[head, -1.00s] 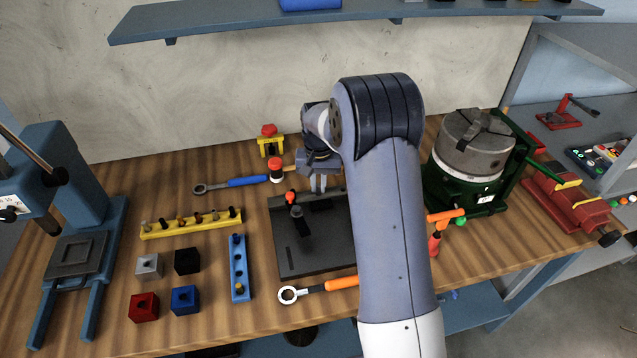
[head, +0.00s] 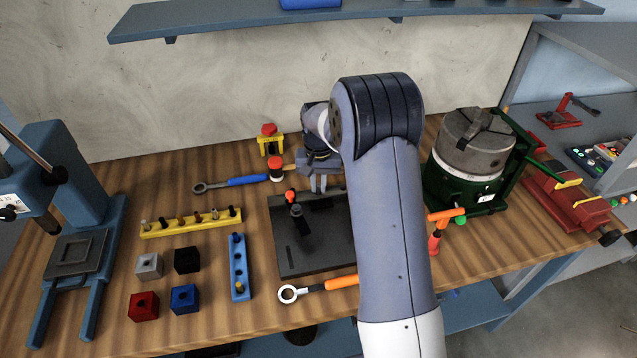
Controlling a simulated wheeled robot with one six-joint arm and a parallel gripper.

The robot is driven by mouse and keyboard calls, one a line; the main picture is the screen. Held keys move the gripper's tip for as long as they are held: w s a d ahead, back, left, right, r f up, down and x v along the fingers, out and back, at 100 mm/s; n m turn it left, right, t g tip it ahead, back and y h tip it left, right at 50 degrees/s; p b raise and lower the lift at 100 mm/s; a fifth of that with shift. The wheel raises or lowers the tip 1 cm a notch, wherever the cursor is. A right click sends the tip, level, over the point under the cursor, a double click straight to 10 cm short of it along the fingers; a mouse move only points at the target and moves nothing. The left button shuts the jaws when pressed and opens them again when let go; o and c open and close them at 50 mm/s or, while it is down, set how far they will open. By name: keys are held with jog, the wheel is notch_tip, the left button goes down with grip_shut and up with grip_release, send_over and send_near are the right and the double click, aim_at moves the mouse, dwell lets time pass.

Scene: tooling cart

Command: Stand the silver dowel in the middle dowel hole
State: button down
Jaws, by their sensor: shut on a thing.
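My gripper (head: 318,184) points down over the back part of the dark plate, left of my forearm. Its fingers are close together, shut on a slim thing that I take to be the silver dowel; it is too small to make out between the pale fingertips. The blue block (head: 238,262) lies to the front left of the gripper, well apart from it. A black peg (head: 236,238) stands at its far end and a brass peg (head: 240,287) at its near end. The middle hole between them shows no peg, though its opening is hard to see.
A yellow rack (head: 190,224) with several pegs stands left of the dark plate (head: 300,265). An upright piece with an orange-red knob (head: 290,195) stands on the plate near my gripper. Small cubes, wrenches, a press and a green chuck fixture (head: 465,190) surround them.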

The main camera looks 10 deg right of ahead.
jog(key=c, duration=1)
grip_release()
jog(key=shift+r+p, duration=2.05)
jog(key=shift+r, duration=0.95)
